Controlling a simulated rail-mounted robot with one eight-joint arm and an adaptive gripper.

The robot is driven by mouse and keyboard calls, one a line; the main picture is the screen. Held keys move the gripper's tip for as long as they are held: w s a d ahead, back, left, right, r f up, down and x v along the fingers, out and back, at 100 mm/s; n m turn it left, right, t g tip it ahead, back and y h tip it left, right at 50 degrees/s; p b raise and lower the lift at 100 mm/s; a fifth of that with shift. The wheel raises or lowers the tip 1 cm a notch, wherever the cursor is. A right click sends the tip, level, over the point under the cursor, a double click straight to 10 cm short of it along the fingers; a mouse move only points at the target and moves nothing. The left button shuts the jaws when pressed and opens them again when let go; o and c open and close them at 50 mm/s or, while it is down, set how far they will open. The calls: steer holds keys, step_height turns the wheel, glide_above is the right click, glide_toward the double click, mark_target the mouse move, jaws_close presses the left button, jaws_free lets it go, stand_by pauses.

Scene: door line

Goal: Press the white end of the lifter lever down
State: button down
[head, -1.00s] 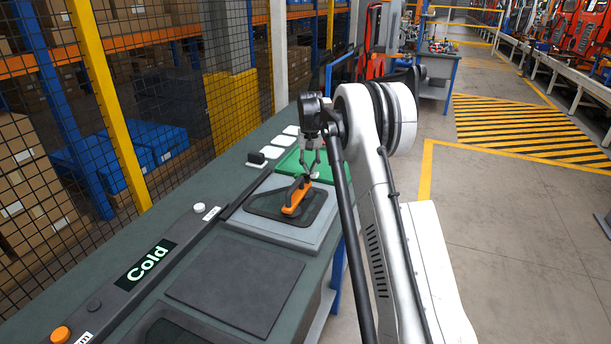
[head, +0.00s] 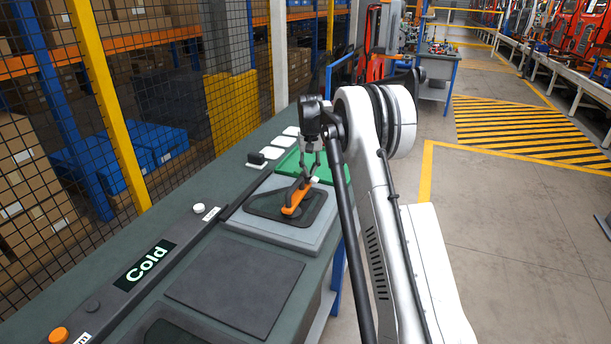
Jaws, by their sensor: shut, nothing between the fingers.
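The lifter lever (head: 294,203) is an orange bar on a dark plate, on a light grey raised block on the bench. Its far end is the small white end (head: 315,180), partly hidden by my fingers. My gripper (head: 309,179) is shut and empty, pointing down at the white end. It is right at the white end, but I cannot tell whether it touches.
A green pad (head: 327,168) lies behind the block, and a dark flat pad (head: 235,285) lies in front of it. A display reading "Cold" (head: 145,266) and buttons are on the left rail. A mesh fence runs along the left.

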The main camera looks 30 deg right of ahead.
steer(key=shift+r+p, duration=1.25)
steer(key=shift+r, duration=2.2)
